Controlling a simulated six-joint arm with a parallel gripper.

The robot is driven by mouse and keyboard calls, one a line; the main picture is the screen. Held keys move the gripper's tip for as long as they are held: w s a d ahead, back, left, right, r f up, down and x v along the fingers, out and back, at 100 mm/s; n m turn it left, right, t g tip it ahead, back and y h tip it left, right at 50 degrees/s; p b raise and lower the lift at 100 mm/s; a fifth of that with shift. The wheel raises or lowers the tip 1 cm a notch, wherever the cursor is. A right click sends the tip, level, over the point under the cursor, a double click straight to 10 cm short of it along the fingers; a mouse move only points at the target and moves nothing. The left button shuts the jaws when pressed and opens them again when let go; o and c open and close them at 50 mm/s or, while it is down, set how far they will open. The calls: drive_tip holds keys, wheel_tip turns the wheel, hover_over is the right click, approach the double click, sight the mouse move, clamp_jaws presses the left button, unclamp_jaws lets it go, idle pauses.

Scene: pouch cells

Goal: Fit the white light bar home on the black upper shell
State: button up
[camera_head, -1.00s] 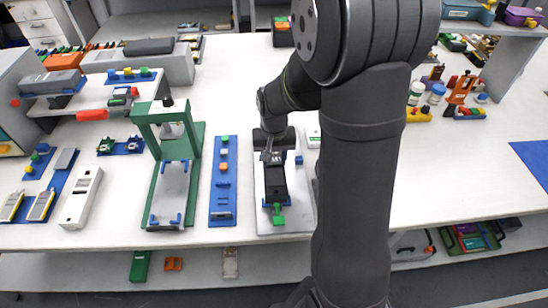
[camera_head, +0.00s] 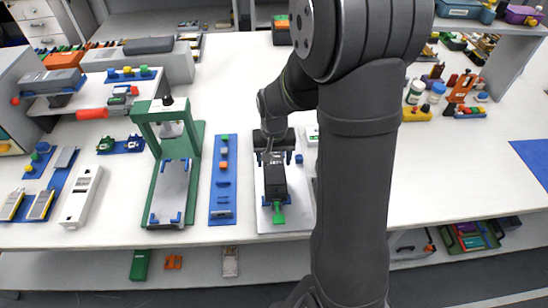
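A black block-shaped part (camera_head: 275,183), which looks like the black upper shell, lies on a pale plate (camera_head: 299,205) near the table's front edge. A green piece (camera_head: 278,213) sits at its near end. My gripper (camera_head: 267,157) points down at the far end of this black part. Its fingers are small and dark against dark parts, so I cannot tell whether they are open or shut, or touch the part. I cannot make out the white light bar for certain here; it may be hidden by the gripper or arm.
A blue strip with small coloured blocks (camera_head: 223,190) lies just left of the plate. A green press-like frame (camera_head: 200,150) stands further left, beside a white long device (camera_head: 82,195). My arm hides the table right of the plate. Free table shows at the right (camera_head: 450,170).

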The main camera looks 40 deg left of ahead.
wheel_tip(320, 180, up, 18)
drive_tip(key=shift+f, duration=0.25)
idle(0.3)
idle(0.6)
